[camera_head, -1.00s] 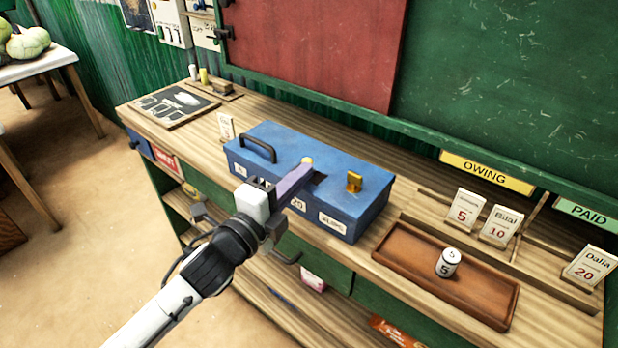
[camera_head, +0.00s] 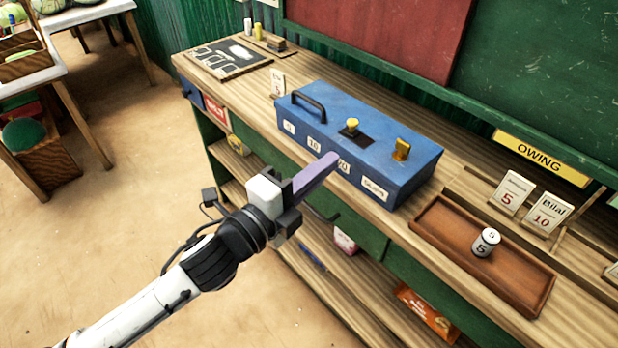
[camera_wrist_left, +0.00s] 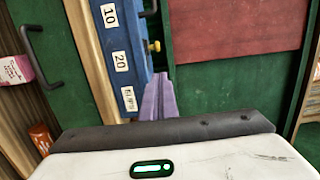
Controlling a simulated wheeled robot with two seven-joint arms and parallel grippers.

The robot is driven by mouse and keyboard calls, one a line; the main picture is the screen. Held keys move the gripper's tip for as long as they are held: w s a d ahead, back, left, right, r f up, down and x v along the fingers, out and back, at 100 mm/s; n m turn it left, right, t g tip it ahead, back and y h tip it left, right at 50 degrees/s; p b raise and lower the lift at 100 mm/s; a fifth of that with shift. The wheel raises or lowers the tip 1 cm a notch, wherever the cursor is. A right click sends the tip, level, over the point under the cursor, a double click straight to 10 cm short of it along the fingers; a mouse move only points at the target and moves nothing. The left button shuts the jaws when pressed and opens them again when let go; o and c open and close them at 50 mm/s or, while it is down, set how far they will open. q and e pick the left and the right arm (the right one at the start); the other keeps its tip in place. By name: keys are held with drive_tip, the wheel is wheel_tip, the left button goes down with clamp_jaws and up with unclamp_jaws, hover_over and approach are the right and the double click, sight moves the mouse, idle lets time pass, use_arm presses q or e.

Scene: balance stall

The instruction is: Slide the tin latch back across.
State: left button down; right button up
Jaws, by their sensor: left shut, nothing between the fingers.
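The blue tin (camera_head: 310,105) stands shut on the wooden counter, with a black handle and number labels on its front. On its lid a yellow knob (camera_head: 351,125) stands at a dark patch, and a gold upright tab (camera_head: 402,149) stands farther right. I cannot tell for certain which is the latch. My left gripper (camera_head: 331,160), with purple fingers, is shut and empty in front of the tin, its tips over the front face in the picture. In the left wrist view the fingers (camera_wrist_left: 158,95) point past the tin (camera_wrist_left: 125,45), apart from the knob (camera_wrist_left: 153,46). My right gripper is not in view.
A brown tray (camera_head: 440,228) holding a white can marked 5 (camera_head: 486,242) lies right of the tin. A chalk slate (camera_head: 230,60) lies at the counter's left. The floor left of the counter is open.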

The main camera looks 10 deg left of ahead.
use_arm(q)
drive_tip(key=shift+v, duration=1.9)
